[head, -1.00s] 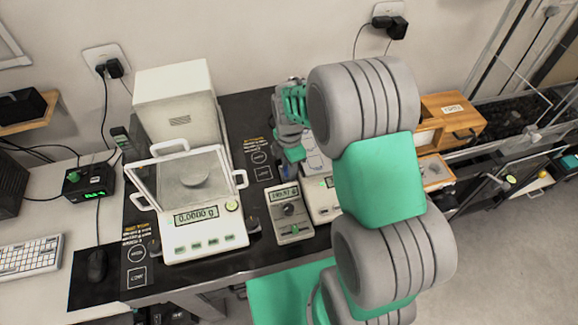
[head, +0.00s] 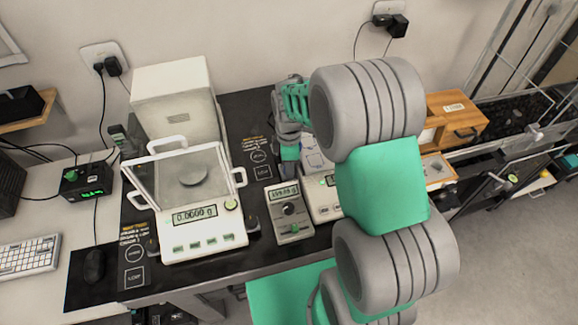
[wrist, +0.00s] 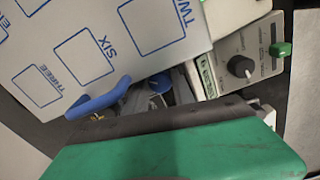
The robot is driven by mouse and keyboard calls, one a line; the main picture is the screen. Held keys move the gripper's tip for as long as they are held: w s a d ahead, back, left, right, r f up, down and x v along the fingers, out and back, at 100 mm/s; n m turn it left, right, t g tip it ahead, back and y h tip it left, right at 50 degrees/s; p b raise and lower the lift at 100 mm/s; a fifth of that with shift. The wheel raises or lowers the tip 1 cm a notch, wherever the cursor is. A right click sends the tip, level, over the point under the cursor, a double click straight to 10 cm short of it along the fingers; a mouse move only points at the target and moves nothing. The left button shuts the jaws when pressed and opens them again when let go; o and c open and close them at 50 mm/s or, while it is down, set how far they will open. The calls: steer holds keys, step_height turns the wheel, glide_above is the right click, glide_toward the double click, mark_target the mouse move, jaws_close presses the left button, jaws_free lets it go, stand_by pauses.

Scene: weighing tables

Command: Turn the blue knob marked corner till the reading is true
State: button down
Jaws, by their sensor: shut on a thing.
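A small blue knob (wrist: 158,82) shows in the wrist view between the grey finger parts of my gripper (wrist: 165,94), which is shut on it. Its mark cannot be read. In the head view my gripper (head: 287,168) points down behind the grey meter (head: 291,232), and the knob is hidden there. The meter has a lit display (head: 285,193) with digits too small to read surely, and a dark dial (head: 289,209). A white scale (head: 322,203) stands right of it, partly hidden by my arm.
A glass-shielded balance (head: 205,243) reading 0.0000 g stands to the left. In the wrist view a white panel (wrist: 95,50) with printed boxes and a blue handle (wrist: 98,99) lies close to my gripper. A wooden drawer box (head: 455,112) stands at the right.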

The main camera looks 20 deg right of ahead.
steer(key=c, duration=1.3)
jaws_free()
steer(key=shift+c, duration=0.2)
steer(key=shift+r, duration=0.15)
step_height(320, 180, up, 8)
steer(key=shift+f+b, duration=0.2)
steer(key=shift+b, duration=0.35)
